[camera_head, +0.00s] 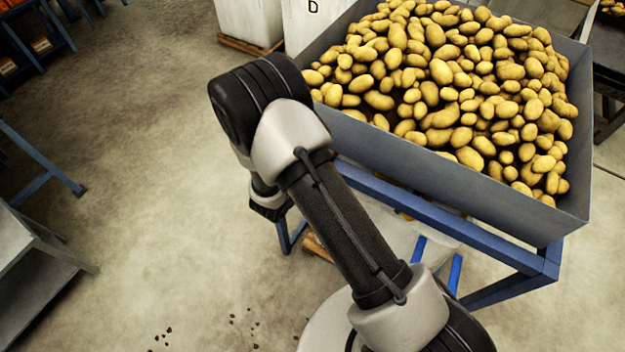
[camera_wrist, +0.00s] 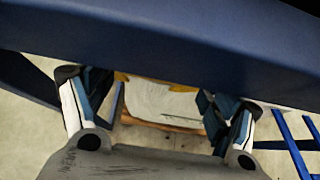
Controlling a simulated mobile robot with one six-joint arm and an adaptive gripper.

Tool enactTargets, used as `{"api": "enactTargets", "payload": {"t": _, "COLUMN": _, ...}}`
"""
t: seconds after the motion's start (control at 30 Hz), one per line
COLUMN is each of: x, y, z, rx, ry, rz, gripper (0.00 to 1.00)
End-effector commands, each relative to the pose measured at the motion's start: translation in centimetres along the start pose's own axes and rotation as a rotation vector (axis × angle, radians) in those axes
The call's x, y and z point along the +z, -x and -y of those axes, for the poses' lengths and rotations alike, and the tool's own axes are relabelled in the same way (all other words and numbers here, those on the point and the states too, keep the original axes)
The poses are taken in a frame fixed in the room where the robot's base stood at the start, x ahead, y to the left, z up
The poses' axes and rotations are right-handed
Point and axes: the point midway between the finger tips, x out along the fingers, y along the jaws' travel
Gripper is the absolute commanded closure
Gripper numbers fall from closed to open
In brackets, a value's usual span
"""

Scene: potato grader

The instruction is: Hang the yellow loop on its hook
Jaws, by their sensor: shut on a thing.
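In the wrist view, parts of the yellow loop (camera_wrist: 183,88) show between the fingers of my gripper (camera_wrist: 157,90), just under a dark blue beam. My gripper is shut on the yellow loop, its fingers well apart on either side. The beam hides the upper part of the loop and the exact contact. A small yellow patch also shows under the blue frame in the head view (camera_head: 404,216), beside my arm. My gripper is hidden in the head view. I cannot make out the hook in either view.
The blue beam (camera_wrist: 170,45) crosses close in front of my gripper. A pale white object (camera_wrist: 160,102) stands beyond the fingers, above wooden boards. In the head view, a grey hopper (camera_head: 440,170) full of potatoes (camera_head: 450,85) stands on a blue frame (camera_head: 470,240). Open floor (camera_head: 150,190) lies left.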

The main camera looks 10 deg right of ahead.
Motion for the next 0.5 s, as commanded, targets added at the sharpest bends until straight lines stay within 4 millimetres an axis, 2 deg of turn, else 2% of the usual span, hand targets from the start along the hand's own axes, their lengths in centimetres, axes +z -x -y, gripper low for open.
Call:
{"api": "enactTargets", "payload": {"t": 0.03, "x": -0.49, "y": -0.35, "z": 0.43, "rx": -0.008, "ry": 0.002, "rz": -0.013, "gripper": 0.63}}
{"api": "enactTargets", "payload": {"t": 0.47, "x": -0.36, "y": -0.41, "z": 0.52, "rx": -0.01, "ry": 0.002, "rz": -0.014, "gripper": 0.63}}
{"api": "enactTargets", "payload": {"t": 0.5, "x": -0.36, "y": -0.41, "z": 0.52, "rx": -0.01, "ry": 0.002, "rz": -0.015, "gripper": 0.19}}
